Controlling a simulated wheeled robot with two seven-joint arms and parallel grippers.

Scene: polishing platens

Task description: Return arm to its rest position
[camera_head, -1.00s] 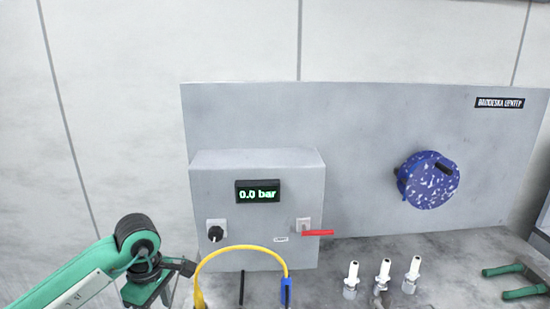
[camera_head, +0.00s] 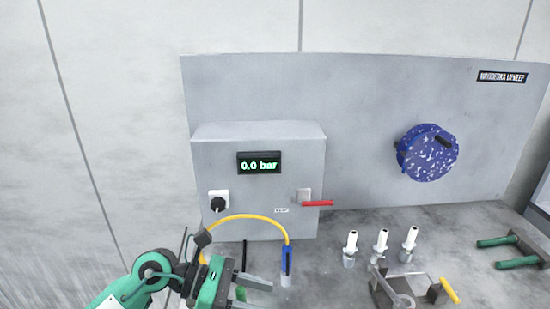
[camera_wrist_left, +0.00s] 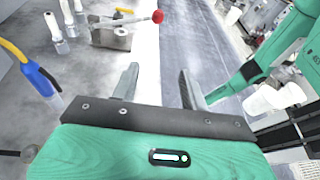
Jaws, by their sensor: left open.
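My left gripper (camera_head: 254,289) is low in the head view, left of centre, above the grey bench and in front of the control box. In the left wrist view its two grey fingers (camera_wrist_left: 158,78) are spread apart with nothing between them. A yellow hose (camera_head: 252,218) with a blue end (camera_head: 287,260) arches just behind and beside the gripper. The hose end also shows at the left of the wrist view (camera_wrist_left: 42,80), apart from the fingers. My right gripper is not seen; a green arm link shows at the right of the wrist view.
The control box (camera_head: 255,225) reads 0.0 bar and has a black knob (camera_head: 217,203) and red lever (camera_head: 317,203). Three white nozzles (camera_head: 381,241) stand right of the hose, with a metal fixture (camera_head: 393,287) in front. Green-handled pliers (camera_head: 515,263) lie far right.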

